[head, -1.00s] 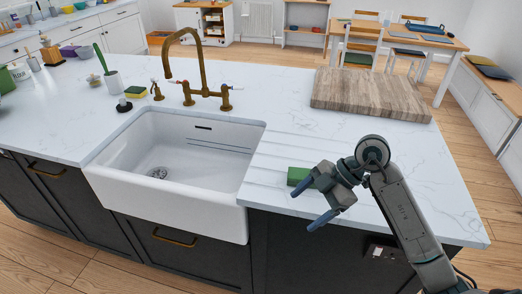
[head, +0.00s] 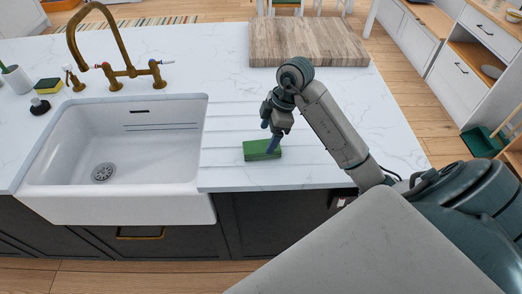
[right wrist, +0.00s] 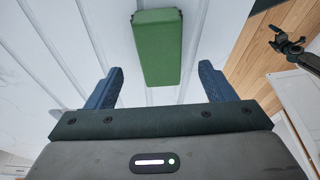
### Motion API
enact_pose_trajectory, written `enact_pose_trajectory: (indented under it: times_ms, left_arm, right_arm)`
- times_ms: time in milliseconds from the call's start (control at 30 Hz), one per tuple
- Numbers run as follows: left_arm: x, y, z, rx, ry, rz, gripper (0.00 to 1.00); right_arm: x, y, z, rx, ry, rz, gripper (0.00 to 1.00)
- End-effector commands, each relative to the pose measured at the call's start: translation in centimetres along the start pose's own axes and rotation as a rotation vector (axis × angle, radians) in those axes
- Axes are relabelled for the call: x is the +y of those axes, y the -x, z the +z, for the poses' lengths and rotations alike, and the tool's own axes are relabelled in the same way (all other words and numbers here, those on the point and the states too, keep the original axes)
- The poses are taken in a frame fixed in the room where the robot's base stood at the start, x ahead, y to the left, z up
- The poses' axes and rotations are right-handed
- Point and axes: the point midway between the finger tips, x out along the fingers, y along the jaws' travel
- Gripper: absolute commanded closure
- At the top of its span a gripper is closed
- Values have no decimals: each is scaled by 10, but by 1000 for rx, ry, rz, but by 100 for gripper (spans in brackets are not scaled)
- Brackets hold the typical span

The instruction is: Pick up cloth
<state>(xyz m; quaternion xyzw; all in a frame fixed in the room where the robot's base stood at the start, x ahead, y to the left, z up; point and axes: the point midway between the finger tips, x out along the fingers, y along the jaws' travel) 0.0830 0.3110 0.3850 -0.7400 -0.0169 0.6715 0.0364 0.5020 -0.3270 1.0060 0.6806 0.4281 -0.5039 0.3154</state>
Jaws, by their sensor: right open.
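The green cloth (head: 259,151), a folded block, lies on the white counter to the right of the sink. It also shows in the right wrist view (right wrist: 157,45), ahead of the fingertips and roughly centred between them. My right gripper (head: 269,134) points down at the cloth's right part, with its blue fingers apart. The right wrist view shows the open jaws empty (right wrist: 160,75), with the cloth just beyond them. I cannot tell whether a finger touches the cloth. My left gripper is not in view.
The white sink (head: 60,165) with a brass tap (head: 125,72) is to the left. A wooden board (head: 305,43) lies behind my right arm. A yellow-green sponge (head: 48,86) sits at the far left. The counter (head: 225,90) between the tap and board is clear.

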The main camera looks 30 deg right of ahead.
Motion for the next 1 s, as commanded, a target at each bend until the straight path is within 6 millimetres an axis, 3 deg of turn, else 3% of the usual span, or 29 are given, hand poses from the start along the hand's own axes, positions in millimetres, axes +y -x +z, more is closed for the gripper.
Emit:
enact_pose_trajectory:
  times_ms: [200, 533, 567, 800, 1000]
  left_arm:
    - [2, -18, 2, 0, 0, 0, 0]
    - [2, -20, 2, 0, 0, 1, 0]
    - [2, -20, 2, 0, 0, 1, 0]
    - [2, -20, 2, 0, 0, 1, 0]
    - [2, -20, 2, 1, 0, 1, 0]
  right_arm:
    - [2, -38, -2, 2, 1, -3, 24]
    - [2, -43, -4, 1, 2, -1, 24]
    - [2, -43, -4, 1, 2, -1, 26]
    - [2, -42, -4, 1, 2, -1, 72]
    - [2, -42, -4, 1, 2, -1, 72]
